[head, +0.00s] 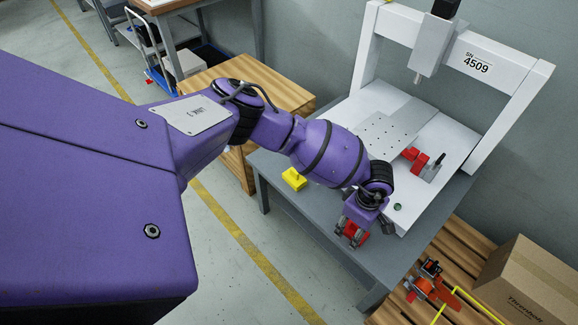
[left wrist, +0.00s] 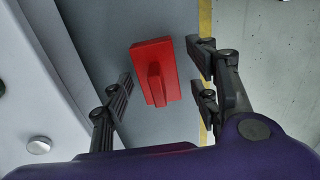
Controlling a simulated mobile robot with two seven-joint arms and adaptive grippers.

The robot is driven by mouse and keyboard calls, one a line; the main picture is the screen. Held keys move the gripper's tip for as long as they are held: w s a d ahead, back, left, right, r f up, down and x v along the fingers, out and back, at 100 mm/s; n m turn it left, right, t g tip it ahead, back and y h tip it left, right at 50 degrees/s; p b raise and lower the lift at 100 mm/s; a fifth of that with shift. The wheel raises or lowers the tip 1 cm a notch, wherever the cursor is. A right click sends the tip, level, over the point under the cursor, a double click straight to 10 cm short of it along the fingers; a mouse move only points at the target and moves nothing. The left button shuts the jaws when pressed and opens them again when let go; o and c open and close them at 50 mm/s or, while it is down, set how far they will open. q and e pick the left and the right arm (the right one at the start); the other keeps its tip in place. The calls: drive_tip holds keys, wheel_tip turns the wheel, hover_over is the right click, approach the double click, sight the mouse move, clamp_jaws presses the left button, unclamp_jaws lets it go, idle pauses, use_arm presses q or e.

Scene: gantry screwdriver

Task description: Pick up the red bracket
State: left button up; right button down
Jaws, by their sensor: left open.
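The red bracket (left wrist: 160,72) lies on the grey table (left wrist: 105,30) in the left wrist view. It has a flat plate with a raised rib along its middle. In the head view the bracket (head: 353,233) is partly hidden under my left gripper (head: 351,228). In the left wrist view my left gripper (left wrist: 170,82) is open, with one finger on each side of the bracket and gaps between. I cannot tell the exact height of the fingers above it. My right gripper is not in view.
The white gantry machine (head: 365,50) stands on the table, with another red part (head: 416,158) on its bed. A yellow block (head: 294,179) sits near the table's left edge. A pallet at lower right holds a cardboard box (head: 530,285) and an orange tool (head: 430,285).

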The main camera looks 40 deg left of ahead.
use_arm(q)
drive_tip(key=shift+r, duration=0.1)
drive_tip(key=c, duration=1.2)
